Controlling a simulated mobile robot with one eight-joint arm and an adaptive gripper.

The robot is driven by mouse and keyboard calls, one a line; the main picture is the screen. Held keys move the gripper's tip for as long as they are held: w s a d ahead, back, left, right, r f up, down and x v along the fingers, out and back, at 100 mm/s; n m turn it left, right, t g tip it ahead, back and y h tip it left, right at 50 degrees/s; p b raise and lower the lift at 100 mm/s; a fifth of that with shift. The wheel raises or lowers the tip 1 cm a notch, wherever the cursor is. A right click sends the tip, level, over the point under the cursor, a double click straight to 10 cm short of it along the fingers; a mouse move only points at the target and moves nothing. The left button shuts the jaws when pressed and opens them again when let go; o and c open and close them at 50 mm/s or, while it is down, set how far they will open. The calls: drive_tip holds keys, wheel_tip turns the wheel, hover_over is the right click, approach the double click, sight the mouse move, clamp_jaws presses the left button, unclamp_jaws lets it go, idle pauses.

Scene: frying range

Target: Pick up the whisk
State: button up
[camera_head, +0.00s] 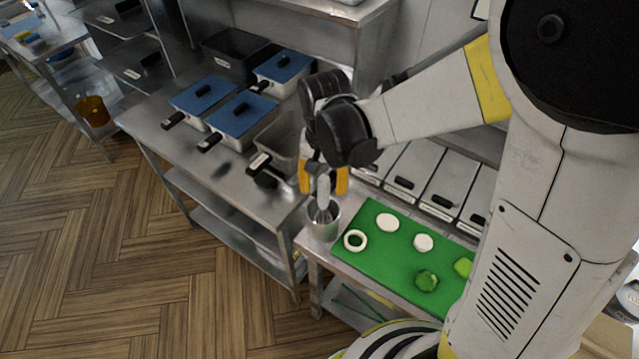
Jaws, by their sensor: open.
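The whisk (323,192) stands upright with its light grey handle up and its wire end down in a metal cup (323,222). The cup stands at the left corner of the steel counter, beside the green board. My gripper (323,182) points down over the cup with its yellow-orange fingers apart. In this view the whisk's handle shows between the two fingers. The fingers look open and I cannot tell whether either one touches the handle. The top of the handle is hidden near my gripper's dark body.
A green cutting board (375,262) with white rings or slices and green vegetable pieces lies right of the cup. Lidded steel containers (447,180) line the counter behind. Blue-lidded pans (240,113) and an open pan (283,140) sit on the left table.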

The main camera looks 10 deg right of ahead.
sight(324, 200)
drive_tip(key=f, duration=0.4)
drive_tip(key=f+b, duration=0.1)
drive_tip(key=f, duration=0.1)
drive_tip(key=shift+w+d+f, duration=0.15)
drive_tip(key=shift+w+f, duration=0.15)
clamp_jaws()
